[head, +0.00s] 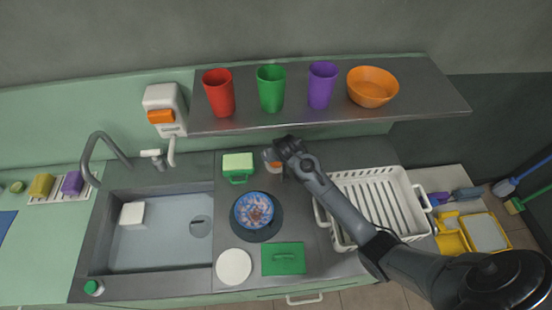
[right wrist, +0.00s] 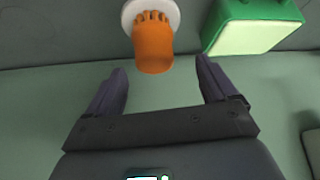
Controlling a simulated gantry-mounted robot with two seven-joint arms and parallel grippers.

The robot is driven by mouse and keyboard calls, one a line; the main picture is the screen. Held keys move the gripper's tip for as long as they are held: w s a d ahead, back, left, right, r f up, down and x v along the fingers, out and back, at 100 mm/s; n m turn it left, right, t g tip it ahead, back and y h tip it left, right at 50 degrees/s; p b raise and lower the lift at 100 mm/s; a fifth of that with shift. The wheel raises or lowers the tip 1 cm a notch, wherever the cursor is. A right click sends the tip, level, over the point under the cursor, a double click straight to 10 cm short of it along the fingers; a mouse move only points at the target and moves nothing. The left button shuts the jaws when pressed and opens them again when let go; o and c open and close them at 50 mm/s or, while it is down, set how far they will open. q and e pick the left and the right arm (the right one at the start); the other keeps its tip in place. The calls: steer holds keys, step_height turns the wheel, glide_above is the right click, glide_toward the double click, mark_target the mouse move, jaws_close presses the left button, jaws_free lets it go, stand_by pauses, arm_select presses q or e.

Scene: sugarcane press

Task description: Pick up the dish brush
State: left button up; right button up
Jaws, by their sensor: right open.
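What looks like the dish brush is an orange grip with a white round part (right wrist: 153,48), standing on the counter. In the head view a little of its orange (head: 275,164) shows beside my right gripper (head: 281,152), which hides most of it. In the right wrist view the two fingers of my right gripper (right wrist: 161,72) are spread apart. The orange grip is ahead, between the fingertips in the picture, and nothing is held. Contact cannot be seen. My left gripper is not in view.
A green box with a pale face (head: 238,165) stands just left of the brush, and also shows in the wrist view (right wrist: 252,25). A metal shelf (head: 330,123) with cups and a bowl overhangs behind. A white dish rack (head: 411,197) lies right, a sink (head: 150,255) left.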

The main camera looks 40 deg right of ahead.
steer(key=x, duration=0.3)
steer(key=shift+w+d+f+b, duration=0.15)
steer(key=shift+d+f+b, duration=0.15)
steer(key=shift+d, duration=0.15)
steer(key=shift+w+d+f, duration=0.15)
steer(key=shift+w+f, duration=0.2)
steer(key=shift+f, duration=0.2)
steer(key=c, duration=1.2)
steer(key=shift+o, duration=0.2)
